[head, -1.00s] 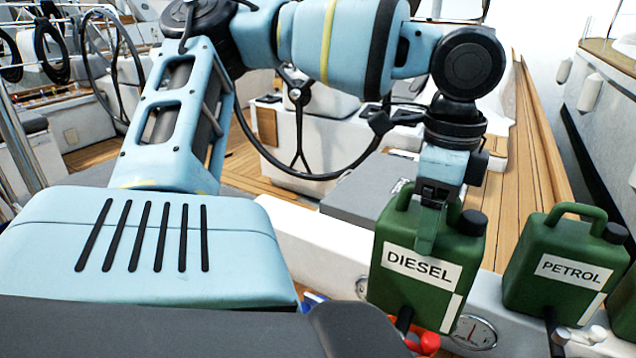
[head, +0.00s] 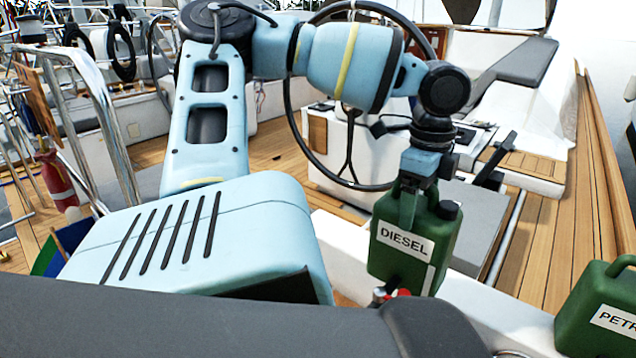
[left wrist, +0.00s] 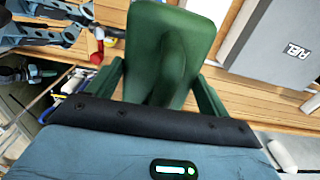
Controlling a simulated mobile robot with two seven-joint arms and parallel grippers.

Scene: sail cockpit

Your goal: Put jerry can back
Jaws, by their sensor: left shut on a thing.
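The green jerry can labelled DIESEL (head: 405,262) hangs upright in the middle right of the head view. My left gripper (head: 408,205) comes down on it from above and is shut on its top handle. In the left wrist view the green can (left wrist: 182,35) fills the upper middle between the gripper fingers. A second green jerry can labelled PETROL (head: 588,295), partly cut off, stands at the lower right edge of the head view. I cannot tell whether the diesel can's base touches the white ledge behind it. My right gripper is not in view.
A white ledge (head: 478,318) runs below and beside the cans. Behind are a steering wheel (head: 290,95), white consoles and teak deck (head: 545,235). A steel rail (head: 85,110) and a red extinguisher (head: 57,182) stand at left. A grey lid lettered FUEL (left wrist: 278,45) shows in the left wrist view.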

